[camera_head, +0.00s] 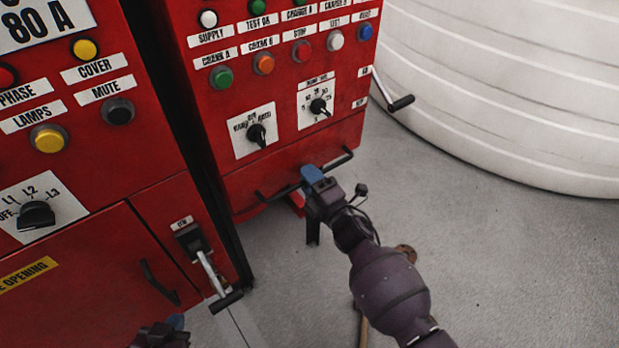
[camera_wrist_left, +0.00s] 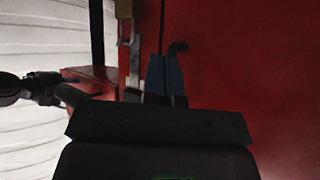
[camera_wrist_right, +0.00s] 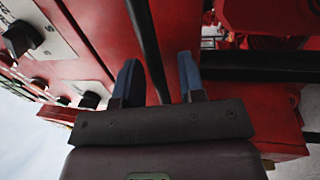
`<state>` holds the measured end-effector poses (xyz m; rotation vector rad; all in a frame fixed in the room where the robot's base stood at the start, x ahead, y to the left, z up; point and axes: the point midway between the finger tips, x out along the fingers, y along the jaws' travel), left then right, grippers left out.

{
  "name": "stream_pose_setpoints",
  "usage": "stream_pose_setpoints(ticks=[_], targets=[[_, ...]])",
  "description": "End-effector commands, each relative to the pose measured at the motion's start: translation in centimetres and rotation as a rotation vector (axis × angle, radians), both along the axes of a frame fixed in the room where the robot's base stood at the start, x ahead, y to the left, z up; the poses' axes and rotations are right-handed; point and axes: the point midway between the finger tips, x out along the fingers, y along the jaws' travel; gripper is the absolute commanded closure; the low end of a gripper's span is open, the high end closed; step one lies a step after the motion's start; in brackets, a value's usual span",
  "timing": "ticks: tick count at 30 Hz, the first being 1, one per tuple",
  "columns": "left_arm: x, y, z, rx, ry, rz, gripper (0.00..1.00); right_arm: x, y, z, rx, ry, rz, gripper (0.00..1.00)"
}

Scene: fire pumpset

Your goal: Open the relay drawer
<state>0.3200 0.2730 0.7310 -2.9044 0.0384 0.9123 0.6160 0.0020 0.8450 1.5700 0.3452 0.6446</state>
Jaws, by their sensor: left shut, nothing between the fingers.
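The front I take for the relay drawer (camera_head: 235,187) is the red lower strip of the right cabinet. A long black bar handle (camera_head: 275,195) runs across it. It looks flush with the cabinet. My right gripper (camera_head: 312,174) is at the middle of this bar. In the right wrist view its blue fingers (camera_wrist_right: 158,82) are apart, and the black bar (camera_wrist_right: 147,40) runs between them; I see no finger contact. My left gripper (camera_head: 175,322) is low at the bottom edge of the head view, mostly cut off. In the left wrist view its fingers (camera_wrist_left: 165,75) are together and empty, before a red face.
The left cabinet (camera_head: 85,240) has a small door with a black handle (camera_head: 158,283) and a lever (camera_head: 215,275) sticking out. A crank handle (camera_head: 392,95) juts from the right cabinet's side. A white ribbed tank (camera_head: 500,90) stands behind. Grey floor (camera_head: 500,260) is clear at right.

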Motion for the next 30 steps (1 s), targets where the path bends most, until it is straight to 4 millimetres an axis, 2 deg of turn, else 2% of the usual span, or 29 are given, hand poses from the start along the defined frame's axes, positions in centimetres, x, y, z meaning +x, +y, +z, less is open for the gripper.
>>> stream_pose_setpoints(ticks=[5,12,23,30], targets=[[0.0,0.0,0.0,0.000,-0.001,0.000,1.00,0.0,0.0,0.0,0.000,0.000,0.000,0.65],[0.0,0.0,0.1,0.000,-0.001,0.000,1.00,0.0,0.0,0.0,0.000,0.000,-0.001,1.00],[0.1,0.0,0.3,0.000,-0.005,0.000,1.00,-0.3,-0.2,0.0,0.000,0.000,-0.001,1.00],[0.5,0.0,1.7,-0.001,-0.024,0.000,1.00,-2.6,-2.0,0.3,-0.001,-0.001,-0.001,1.00]])
